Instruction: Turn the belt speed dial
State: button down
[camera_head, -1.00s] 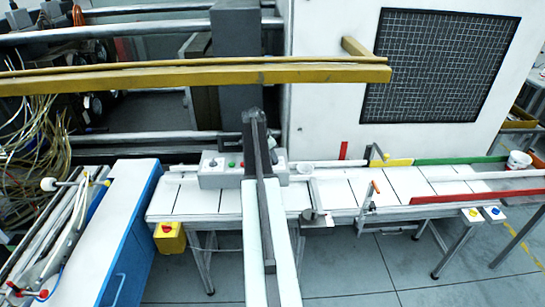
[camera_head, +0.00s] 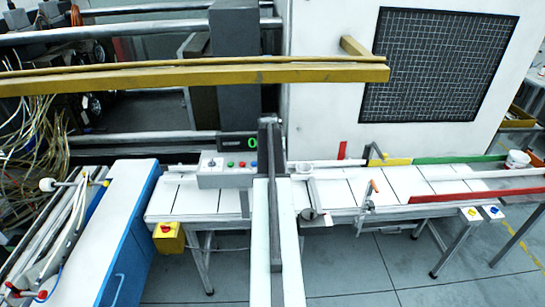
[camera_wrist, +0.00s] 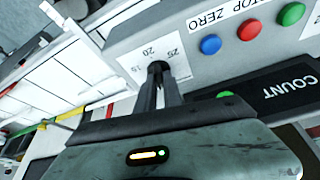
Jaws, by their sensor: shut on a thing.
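The belt speed dial (camera_wrist: 157,67) is a small dark knob on a white scale plate with 15, 20 and 25 showing in the wrist view. My gripper (camera_wrist: 160,76) is shut on it, with both dark fingers closed around the knob. The fingers hide part of the dial, so its exact setting cannot be read. The dial sits on a grey control box (camera_head: 222,181), beside the blue button (camera_wrist: 211,44). In the head view my arm hides the dial and the gripper's tips.
Red (camera_wrist: 249,29) and green (camera_wrist: 291,13) buttons sit farther along the box. The white conveyor (camera_head: 350,187) runs right. A yellow beam (camera_head: 200,78) crosses above and beyond my arm.

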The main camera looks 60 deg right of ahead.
jog(key=shift+n+t, duration=0.4)
jog(key=shift+n, duration=0.7)
jog(key=shift+y, duration=0.3)
jog(key=c, duration=1.5)
grip_release()
jog(key=shift+s+r, duration=0.1)
jog(key=shift+r, duration=0.05)
jog(key=p+v, duration=0.7)
jog(key=shift+s+a+r, duration=0.1)
jog(key=shift+a+r, duration=0.05)
jog(key=shift+r, duration=0.1)
